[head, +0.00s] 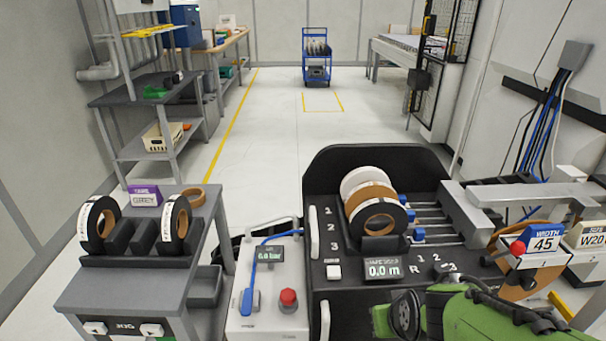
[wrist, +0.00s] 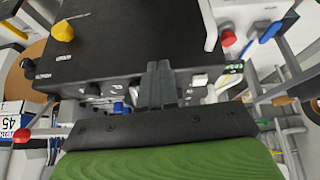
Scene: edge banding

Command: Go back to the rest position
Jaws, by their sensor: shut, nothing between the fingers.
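My gripper (wrist: 158,84) shows in the wrist view with its dark fingers together and nothing between them. It is in front of the black edge banding machine, whose panel (wrist: 120,45) fills the upper part of that view. In the head view my green arm (head: 480,318) reaches in at the lower right, over the front of the machine (head: 325,285). The fingertips cannot be made out in the head view. I cannot tell whether my gripper touches the machine.
White, brown and black tape rolls (head: 380,217) stand on the machine. A grey stand (head: 130,265) with black rolls is at the left. A pedestal with a red button (head: 288,297) stands between them. The aisle floor (head: 265,150) is clear up to a blue cart (head: 317,62).

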